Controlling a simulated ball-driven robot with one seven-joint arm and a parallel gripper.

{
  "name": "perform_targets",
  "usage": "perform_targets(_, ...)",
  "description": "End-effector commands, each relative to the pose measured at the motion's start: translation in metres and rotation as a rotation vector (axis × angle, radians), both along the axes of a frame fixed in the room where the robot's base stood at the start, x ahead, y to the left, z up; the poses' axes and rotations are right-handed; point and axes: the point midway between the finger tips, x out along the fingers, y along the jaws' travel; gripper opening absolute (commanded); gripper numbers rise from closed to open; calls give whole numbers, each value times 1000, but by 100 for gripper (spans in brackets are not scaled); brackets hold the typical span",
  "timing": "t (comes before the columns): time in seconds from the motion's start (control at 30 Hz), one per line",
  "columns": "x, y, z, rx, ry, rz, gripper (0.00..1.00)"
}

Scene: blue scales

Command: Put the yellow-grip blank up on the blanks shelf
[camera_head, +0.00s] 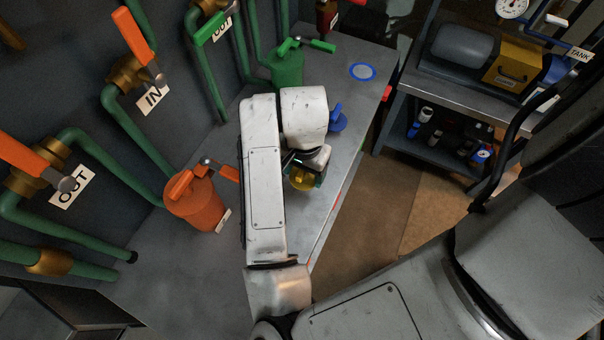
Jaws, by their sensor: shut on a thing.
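My gripper (306,168) is over the grey bench, near its right edge, mostly hidden under my white arm. It is shut on a yellow piece, which I take as the yellow-grip blank (300,180); only part of it shows below the gripper. I cannot tell whether the blank touches the bench. No shelf is marked as the blanks shelf in this view. A low shelf (398,152) under the right-hand stand holds several small items with dark, white, red and blue parts.
A blue-handled piece (338,119) stands on the bench (345,160) beyond my gripper, close to my arm. A blue ring (362,72) marks the far bench. An orange canister (194,204) stands left of my arm, a green one (287,70) farther back. Pipes line the wall.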

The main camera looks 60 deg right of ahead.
Motion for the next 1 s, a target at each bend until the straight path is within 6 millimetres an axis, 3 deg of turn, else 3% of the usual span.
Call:
perform_targets(0.3,5,-1,-34,1,2,4,26)
perform_targets(0.7,5,-1,-40,1,0,1,26)
perform_targets(0.73,5,-1,-40,1,0,1,72)
perform_targets(1.0,5,-1,-39,1,0,2,96)
